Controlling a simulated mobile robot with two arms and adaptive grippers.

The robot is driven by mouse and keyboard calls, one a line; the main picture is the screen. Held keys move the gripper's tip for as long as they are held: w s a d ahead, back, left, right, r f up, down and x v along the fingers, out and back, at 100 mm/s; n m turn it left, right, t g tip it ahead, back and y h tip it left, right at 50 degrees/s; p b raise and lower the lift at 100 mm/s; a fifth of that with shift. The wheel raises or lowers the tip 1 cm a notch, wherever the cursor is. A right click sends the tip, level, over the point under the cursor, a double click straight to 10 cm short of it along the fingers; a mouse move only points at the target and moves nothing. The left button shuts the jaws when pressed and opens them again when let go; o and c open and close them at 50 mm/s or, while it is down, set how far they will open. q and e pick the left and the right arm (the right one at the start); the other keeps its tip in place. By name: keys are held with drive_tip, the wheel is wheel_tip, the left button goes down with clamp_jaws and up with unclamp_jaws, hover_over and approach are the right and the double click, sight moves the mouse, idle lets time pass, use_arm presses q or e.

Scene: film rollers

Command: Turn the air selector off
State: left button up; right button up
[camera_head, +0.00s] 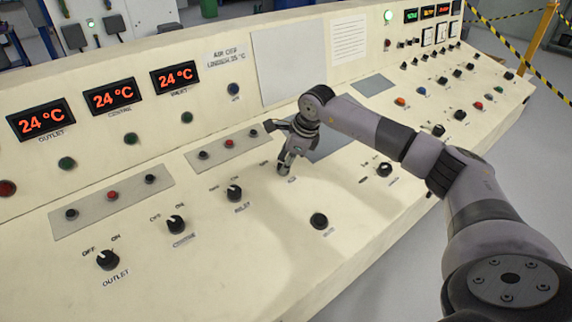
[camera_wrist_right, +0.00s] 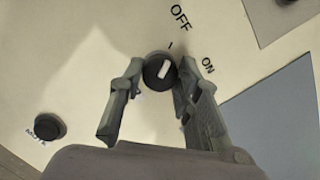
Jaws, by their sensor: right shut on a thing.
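The air selector (camera_wrist_right: 161,70) is a round black knob with a white pointer, seen in the right wrist view. The pointer is directed up and slightly right, toward the short tick below the OFF label (camera_wrist_right: 180,17). The ON label (camera_wrist_right: 208,65) is to its right. My right gripper (camera_wrist_right: 158,64) has its two fingers on either side of the knob and is shut on it. In the head view my right gripper (camera_head: 285,163) reaches down to the panel just above the AIR label, and its fingers hide the knob. My left gripper is not in view.
A mute button (camera_head: 319,221) sits below and right of the gripper. Another selector (camera_head: 383,169) is to the right, below my forearm. The sloped panel (camera_head: 265,270) is clear in front.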

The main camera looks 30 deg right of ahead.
drive_tip(key=shift+w+r, duration=0.1)
idle(0.4)
drive_tip(key=o, duration=1.1)
drive_tip(key=shift+o, duration=0.2)
drive_tip(key=v, duration=1.2)
